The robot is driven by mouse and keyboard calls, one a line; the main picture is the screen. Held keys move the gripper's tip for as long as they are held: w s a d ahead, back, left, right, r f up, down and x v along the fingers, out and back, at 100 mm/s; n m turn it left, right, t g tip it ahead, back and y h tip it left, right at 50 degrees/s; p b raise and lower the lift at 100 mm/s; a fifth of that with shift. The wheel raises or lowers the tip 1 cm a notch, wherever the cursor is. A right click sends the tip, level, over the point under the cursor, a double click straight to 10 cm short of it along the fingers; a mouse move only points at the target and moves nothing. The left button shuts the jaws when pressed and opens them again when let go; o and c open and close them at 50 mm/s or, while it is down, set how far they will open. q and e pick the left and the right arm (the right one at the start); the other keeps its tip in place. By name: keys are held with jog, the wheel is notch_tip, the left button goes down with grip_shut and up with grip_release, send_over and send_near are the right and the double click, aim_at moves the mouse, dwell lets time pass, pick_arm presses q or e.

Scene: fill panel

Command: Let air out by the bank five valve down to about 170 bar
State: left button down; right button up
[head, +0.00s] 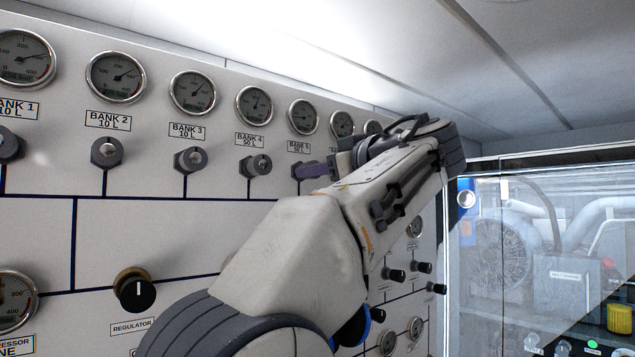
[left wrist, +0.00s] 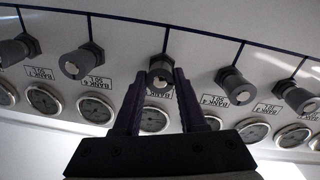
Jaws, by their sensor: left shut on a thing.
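The bank five valve (left wrist: 161,72) is a dark grey knob on the white panel, upside down in the left wrist view. My left gripper (left wrist: 158,76) has a purple finger on each side of this knob and is shut on it. In the head view the purple fingers of my left gripper (head: 312,170) reach the valve under the BANK 5 label (head: 299,147), hiding much of the knob. The bank five gauge (head: 303,117) sits above the label; its needle is too small to read exactly. That gauge also shows between the fingers in the left wrist view (left wrist: 153,120). My right gripper is not in view.
The bank four valve (head: 256,166) and bank three valve (head: 190,160) stand to the left along the row. A regulator knob (head: 134,290) is lower left. A glazed cabinet (head: 540,250) with machinery stands at the right. My left arm covers the panel's middle.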

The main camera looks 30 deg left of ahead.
pick_arm(q)
jog(key=shift+n+b, duration=0.4)
jog(key=shift+n, duration=0.3)
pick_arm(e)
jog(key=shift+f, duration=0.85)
pick_arm(q)
jog(key=shift+c, duration=2.4)
grip_release()
jog(key=b+v, duration=0.2)
jog(key=v, duration=0.8)
jog(key=shift+d, duration=0.2)
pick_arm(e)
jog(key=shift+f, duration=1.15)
pick_arm(q)
jog(key=shift+f, duration=0.15)
